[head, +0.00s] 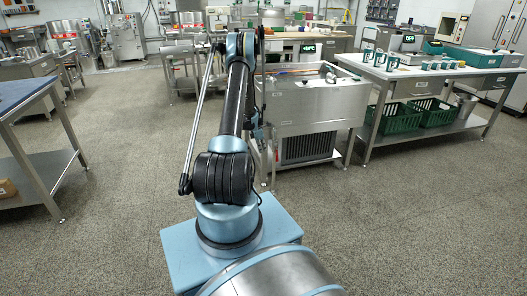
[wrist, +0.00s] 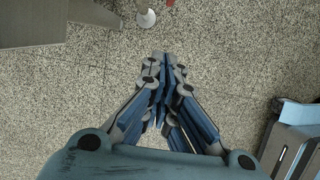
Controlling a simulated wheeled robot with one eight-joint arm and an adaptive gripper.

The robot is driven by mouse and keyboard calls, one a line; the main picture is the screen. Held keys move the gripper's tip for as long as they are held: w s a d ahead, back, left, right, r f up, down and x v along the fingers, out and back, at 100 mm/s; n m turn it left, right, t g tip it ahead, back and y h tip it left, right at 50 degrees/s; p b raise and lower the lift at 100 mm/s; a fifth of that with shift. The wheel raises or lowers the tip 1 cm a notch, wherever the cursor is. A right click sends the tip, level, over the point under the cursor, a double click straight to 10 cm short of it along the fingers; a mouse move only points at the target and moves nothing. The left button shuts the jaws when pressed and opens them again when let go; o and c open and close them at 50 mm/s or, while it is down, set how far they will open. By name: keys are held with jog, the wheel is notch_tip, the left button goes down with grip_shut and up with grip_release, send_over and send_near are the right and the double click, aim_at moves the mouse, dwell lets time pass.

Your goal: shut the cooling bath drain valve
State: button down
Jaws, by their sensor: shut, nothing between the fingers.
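The cooling bath (head: 318,108) is a stainless tank on legs with a dark grille below, right of my arm in the head view. I cannot make out its drain valve for sure; my arm covers part of the bath's left side. In the wrist view, my gripper (wrist: 162,60) is shut and empty, pointing down over the speckled floor. Just beyond its tips are a pale round piece (wrist: 147,19) on a short grey stem and a small red piece (wrist: 170,3) at the top edge. I cannot tell whether these belong to the valve.
A workbench (head: 430,70) with green crates (head: 401,116) on its lower shelf stands right of the bath. A blue-topped table (head: 27,95) is at the left. A flat grey-brown surface (wrist: 32,22) fills the wrist view's upper left. Open floor lies left of my arm.

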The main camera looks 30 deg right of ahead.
aim_at(277, 158)
jog(key=s+d+f, duration=0.1)
jog(key=d+f, duration=0.4)
jog(key=f, duration=0.2)
jog(key=shift+d+f, duration=0.25)
jog(key=shift+s, duration=0.1)
